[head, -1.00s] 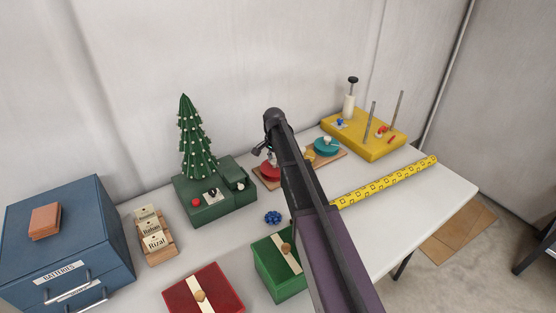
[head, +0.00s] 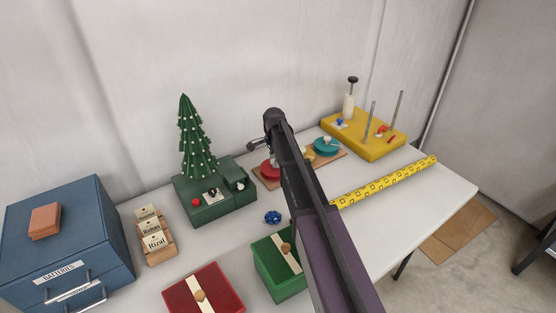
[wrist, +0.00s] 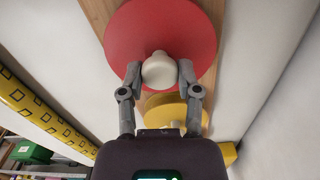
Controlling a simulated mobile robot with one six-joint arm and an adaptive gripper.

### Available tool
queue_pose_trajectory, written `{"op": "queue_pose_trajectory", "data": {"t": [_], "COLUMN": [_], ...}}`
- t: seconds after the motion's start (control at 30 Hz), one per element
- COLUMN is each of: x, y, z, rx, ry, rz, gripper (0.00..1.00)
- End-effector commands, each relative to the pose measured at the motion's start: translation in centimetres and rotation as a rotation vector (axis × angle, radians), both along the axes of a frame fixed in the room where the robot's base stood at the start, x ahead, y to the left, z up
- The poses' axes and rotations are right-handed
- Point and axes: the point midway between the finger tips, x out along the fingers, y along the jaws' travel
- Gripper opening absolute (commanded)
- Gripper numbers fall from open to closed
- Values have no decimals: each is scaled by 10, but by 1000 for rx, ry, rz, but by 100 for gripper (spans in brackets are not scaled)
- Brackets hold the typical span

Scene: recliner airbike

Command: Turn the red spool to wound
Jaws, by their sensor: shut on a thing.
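The red spool (wrist: 122,35) is a flat red disc with a pale round knob (wrist: 159,70), seen large at the top of the wrist view. My gripper (wrist: 159,75) has its two grey fingers on either side of the knob, shut on it. In the head view the red spool (head: 268,171) shows only in part at the left end of a wooden board (head: 267,184), because my arm covers much of it. My gripper is mostly hidden there behind my arm.
A yellow spool (wrist: 165,106) and a teal spool (head: 327,147) share the board. A green base with a tree (head: 196,140) stands to the left. A yellow patterned strip (head: 385,182) lies to the right. A blue bow (head: 272,217) and gift boxes are in front.

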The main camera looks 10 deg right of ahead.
Motion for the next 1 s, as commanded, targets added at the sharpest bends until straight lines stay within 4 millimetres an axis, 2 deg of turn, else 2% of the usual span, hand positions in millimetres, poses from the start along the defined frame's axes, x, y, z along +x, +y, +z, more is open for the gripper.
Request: {"op": "queue_pose_trajectory", "data": {"t": [0.1,0.13,0.2,0.23,0.77,1.0], "x": [6,6,6,5,2,2], "y": [3,3,3,3,1,0], "z": [0,0,0,0,1,16], "rx": [7,7,6,6,1,1], "ry": [-11,-11,-11,-11,-6,-6], "rz": [3,3,3,3,2,1], "gripper": [0,53,73,79,79,79]}}
